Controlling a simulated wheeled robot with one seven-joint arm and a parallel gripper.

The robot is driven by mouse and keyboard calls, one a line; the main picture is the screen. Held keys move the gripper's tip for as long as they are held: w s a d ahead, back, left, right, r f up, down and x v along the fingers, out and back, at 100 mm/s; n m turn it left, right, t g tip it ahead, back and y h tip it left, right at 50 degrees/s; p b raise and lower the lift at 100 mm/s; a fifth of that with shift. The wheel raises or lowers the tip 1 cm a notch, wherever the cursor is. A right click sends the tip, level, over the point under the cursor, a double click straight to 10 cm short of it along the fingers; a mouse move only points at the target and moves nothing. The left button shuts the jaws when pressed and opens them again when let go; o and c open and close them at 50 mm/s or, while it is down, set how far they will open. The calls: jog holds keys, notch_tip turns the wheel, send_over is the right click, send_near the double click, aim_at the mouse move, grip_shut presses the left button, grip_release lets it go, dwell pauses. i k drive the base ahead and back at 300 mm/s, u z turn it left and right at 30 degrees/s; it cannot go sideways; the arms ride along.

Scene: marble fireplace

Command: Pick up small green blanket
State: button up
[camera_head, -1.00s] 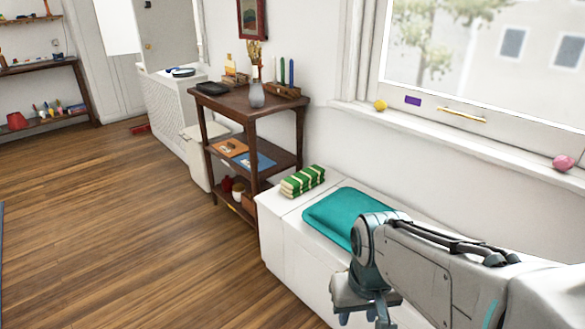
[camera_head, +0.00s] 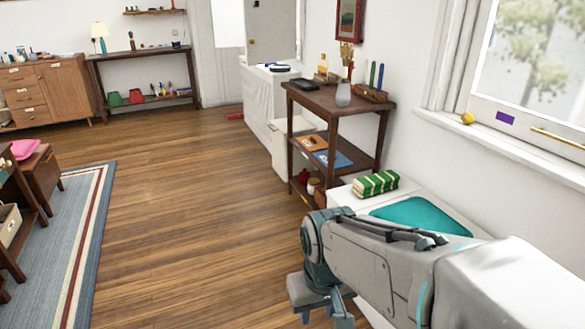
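The small green blanket (camera_head: 376,183) is folded, with green and pale stripes. It lies on the far end of the low white bench (camera_head: 343,195), just beyond a teal cushion (camera_head: 425,214). My gripper (camera_head: 335,318) hangs at the bottom of the view, to the left of the bench and nearer to me than the blanket. It is apart from the blanket. Its fingertips run down to the picture's lower edge, so whether it is open or shut is unclear. My arm hides part of the cushion and the bench.
A dark wooden shelf stand (camera_head: 340,108) with a vase, candles and books stands just past the bench. The window sill (camera_head: 500,140) runs along the right wall. Open wooden floor (camera_head: 190,220) lies to the left, with a blue rug (camera_head: 75,230) farther left.

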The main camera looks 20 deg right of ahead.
aim_at(367, 186)
jog(key=u, duration=0.2)
jog(key=i, duration=3.2)
jog(key=z, duration=2.95)
jog(key=i, duration=0.5)
jog(key=u, duration=0.05)
